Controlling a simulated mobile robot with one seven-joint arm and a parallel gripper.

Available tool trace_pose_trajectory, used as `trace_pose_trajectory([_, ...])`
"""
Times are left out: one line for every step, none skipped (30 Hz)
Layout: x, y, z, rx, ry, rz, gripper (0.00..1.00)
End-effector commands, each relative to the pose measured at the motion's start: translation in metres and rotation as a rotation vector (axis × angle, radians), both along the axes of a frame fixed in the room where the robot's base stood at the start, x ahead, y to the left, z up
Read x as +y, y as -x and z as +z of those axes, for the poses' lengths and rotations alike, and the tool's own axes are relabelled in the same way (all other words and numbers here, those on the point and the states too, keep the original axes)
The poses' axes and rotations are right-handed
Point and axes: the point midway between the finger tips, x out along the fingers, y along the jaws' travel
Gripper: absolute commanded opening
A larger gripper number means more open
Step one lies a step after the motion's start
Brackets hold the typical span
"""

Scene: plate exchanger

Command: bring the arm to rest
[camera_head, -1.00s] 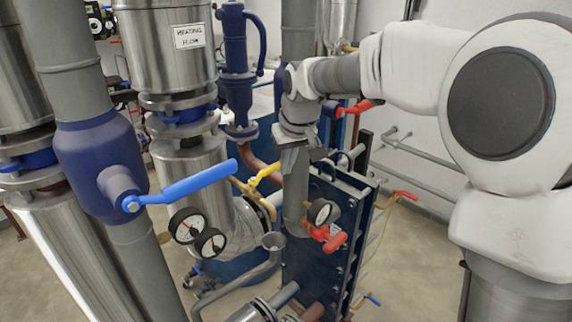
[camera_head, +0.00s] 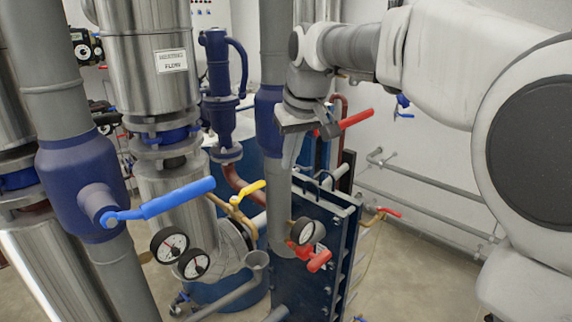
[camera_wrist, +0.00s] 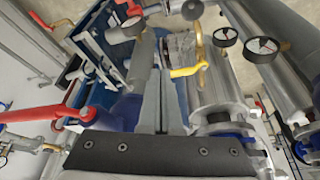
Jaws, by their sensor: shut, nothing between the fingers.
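My gripper (camera_head: 289,158) hangs at the end of my arm, fingers pointing down, in front of the blue and grey vertical pipe in the head view. In the wrist view my gripper (camera_wrist: 158,45) shows its two grey fingers together, with nothing held. A red lever (camera_head: 356,119) shows just right of my gripper in the head view. It also shows at the left of the wrist view (camera_wrist: 58,113); whether the gripper touches it I cannot tell.
The dark blue plate exchanger (camera_head: 318,250) stands below my gripper, with a gauge (camera_head: 311,231) and a red valve handle (camera_head: 318,261) in front. A blue lever (camera_head: 165,200) and a yellow lever (camera_head: 248,189) are to the left. Floor and wall at right look mostly open.

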Motion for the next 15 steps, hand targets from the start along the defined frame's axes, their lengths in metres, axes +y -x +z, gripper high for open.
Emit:
trace_pose_trajectory([-0.003, 0.004, 0.002, -0.003, 0.004, -0.006, 0.00])
trace_pose_trajectory([-0.005, 0.007, 0.003, -0.006, 0.007, -0.011, 0.00])
trace_pose_trajectory([-0.010, 0.014, 0.003, -0.008, 0.013, -0.022, 0.00])
trace_pose_trajectory([-0.014, 0.019, 0.004, -0.013, 0.018, -0.031, 0.00])
trace_pose_trajectory([-0.018, 0.026, 0.004, -0.017, 0.024, -0.043, 0.00])
trace_pose_trajectory([-0.025, 0.036, 0.003, -0.022, 0.033, -0.061, 0.00])
trace_pose_trajectory([-0.031, 0.045, 0.002, -0.026, 0.039, -0.076, 0.00])
trace_pose_trajectory([-0.037, 0.054, 0.001, -0.031, 0.045, -0.092, 0.00])
trace_pose_trajectory([-0.046, 0.067, 0.000, -0.038, 0.051, -0.116, 0.00])
trace_pose_trajectory([-0.053, 0.076, -0.001, -0.043, 0.054, -0.133, 0.00])
trace_pose_trajectory([-0.059, 0.085, -0.003, -0.047, 0.058, -0.150, 0.00])
trace_pose_trajectory([-0.068, 0.098, -0.007, -0.052, 0.060, -0.173, 0.00])
trace_pose_trajectory([-0.074, 0.108, -0.009, -0.057, 0.061, -0.189, 0.00])
trace_pose_trajectory([-0.080, 0.117, -0.012, -0.061, 0.062, -0.209, 0.00])
trace_pose_trajectory([-0.088, 0.130, -0.016, -0.066, 0.061, -0.232, 0.00])
